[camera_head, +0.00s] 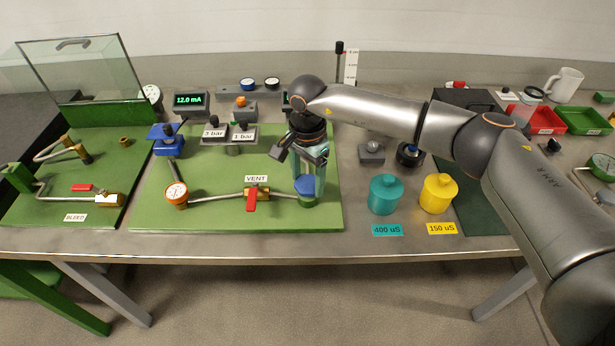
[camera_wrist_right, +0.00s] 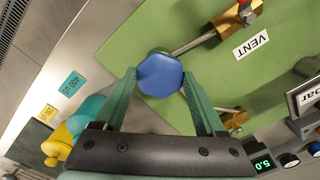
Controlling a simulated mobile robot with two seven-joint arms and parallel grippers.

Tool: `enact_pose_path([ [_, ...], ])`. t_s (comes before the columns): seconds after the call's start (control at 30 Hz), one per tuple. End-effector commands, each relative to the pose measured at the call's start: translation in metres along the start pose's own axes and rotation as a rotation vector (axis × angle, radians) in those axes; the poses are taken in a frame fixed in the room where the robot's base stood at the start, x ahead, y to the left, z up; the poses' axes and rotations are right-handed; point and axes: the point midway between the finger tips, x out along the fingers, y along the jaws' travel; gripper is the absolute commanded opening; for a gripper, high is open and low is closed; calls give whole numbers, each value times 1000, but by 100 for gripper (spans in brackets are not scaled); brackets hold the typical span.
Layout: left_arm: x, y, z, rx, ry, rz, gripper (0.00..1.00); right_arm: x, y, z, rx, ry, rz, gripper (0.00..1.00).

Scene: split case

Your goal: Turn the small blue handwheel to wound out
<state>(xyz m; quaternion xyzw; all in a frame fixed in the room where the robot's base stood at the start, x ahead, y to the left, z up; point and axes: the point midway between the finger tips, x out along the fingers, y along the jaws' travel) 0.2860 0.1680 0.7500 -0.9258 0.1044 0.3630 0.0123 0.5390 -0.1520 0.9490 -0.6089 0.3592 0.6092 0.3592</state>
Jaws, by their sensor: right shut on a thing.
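The small blue handwheel (camera_head: 306,187) sits on a green fitting at the right end of the pipe run on the middle green board. In the right wrist view the handwheel (camera_wrist_right: 160,75) has a faceted rim and lies between my two teal fingertips. My right gripper (camera_head: 309,181) comes down on it from above and is shut on it. The right gripper also shows in its wrist view (camera_wrist_right: 159,80), with one finger on each side of the wheel. No mark for the wheel's turn position can be read. My left gripper is not in view.
A red-handled valve (camera_head: 252,197) labelled VENT and a round gauge (camera_head: 177,193) lie left of the wheel. A teal pot (camera_head: 386,194) and a yellow pot (camera_head: 437,193) stand to the right. A display (camera_head: 191,102) reads 12.0 mA. The table's front strip is clear.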

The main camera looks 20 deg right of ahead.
Motion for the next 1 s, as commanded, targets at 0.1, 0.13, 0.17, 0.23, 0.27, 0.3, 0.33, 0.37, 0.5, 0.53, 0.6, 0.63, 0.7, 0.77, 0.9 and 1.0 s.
enact_pose_path([
  [0.1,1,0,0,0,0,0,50,0,0,0,11,0,0,17],
  [0.13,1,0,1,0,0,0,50,0,0,0,16,0,0,17],
  [0.17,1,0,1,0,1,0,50,0,0,0,23,0,0,17],
  [0.23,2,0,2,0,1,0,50,0,0,0,46,0,0,17],
  [0.27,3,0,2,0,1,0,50,0,0,0,58,0,-1,17],
  [0.3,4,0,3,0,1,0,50,0,0,0,78,0,-1,17],
  [0.33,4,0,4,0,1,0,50,1,0,0,94,0,-1,17],
  [0.37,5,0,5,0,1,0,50,1,0,0,113,0,-1,17],
  [0.5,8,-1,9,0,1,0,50,1,-1,-1,218,1,-1,17],
  [0.53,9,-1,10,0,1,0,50,1,-1,-1,244,1,-1,17],
  [0.6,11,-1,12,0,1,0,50,1,-1,-1,309,1,-2,17],
  [0.63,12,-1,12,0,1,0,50,1,-1,-1,337,1,-2,17],
  [0.7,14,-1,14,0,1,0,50,1,-1,-1,404,1,-2,17],
  [0.77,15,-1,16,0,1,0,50,1,-1,-1,461,1,-2,17],
  [0.9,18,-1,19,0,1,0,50,1,-1,-1,593,1,-1,17],
  [1.0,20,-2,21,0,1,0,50,0,-1,-1,688,1,-1,17],
])
